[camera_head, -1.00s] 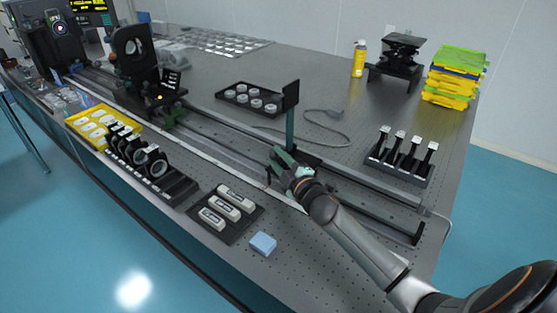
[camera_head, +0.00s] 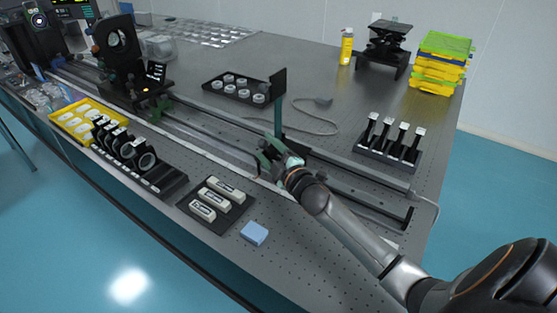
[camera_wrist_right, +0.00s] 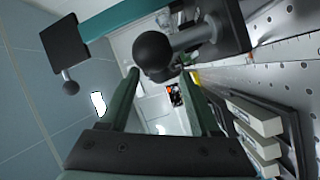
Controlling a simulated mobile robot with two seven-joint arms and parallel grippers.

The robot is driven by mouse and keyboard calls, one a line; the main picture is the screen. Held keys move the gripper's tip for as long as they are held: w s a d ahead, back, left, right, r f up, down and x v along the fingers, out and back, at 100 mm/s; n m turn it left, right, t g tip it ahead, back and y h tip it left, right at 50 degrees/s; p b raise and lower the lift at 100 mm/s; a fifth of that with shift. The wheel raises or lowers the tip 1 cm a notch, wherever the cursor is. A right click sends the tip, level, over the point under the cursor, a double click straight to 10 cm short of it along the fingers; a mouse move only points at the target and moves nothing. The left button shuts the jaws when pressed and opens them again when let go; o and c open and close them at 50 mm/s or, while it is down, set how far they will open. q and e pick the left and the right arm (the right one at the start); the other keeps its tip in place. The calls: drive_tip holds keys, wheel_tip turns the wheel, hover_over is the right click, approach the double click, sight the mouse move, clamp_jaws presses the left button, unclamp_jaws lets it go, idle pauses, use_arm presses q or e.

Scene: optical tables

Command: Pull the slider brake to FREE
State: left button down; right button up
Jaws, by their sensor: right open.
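The slider stands on the long rail in the head view, with a teal post (camera_head: 278,118) and a dark plate (camera_head: 279,86) on top. My right gripper (camera_head: 268,152) is at the slider's near side, close to the foot of the post. In the right wrist view my right gripper (camera_wrist_right: 161,75) is open, with its two green fingers apart. A black ball knob (camera_wrist_right: 155,52) on a grey stem (camera_wrist_right: 195,37) shows just past the fingertips, roughly between them. I cannot tell whether they touch it. The brake's markings are not readable. My left gripper is not in view.
The rail (camera_head: 215,128) runs along the table. Nearer the front edge are a tray of white blocks (camera_head: 217,198), a blue block (camera_head: 254,233) and a rack of round black mounts (camera_head: 135,155). A rack of upright pieces (camera_head: 388,150) stands right of the slider; a cable (camera_head: 318,122) lies behind.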

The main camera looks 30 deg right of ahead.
drive_tip(key=s, duration=1.2)
drive_tip(key=shift+a+r, duration=0.2)
drive_tip(key=shift+a, duration=0.05)
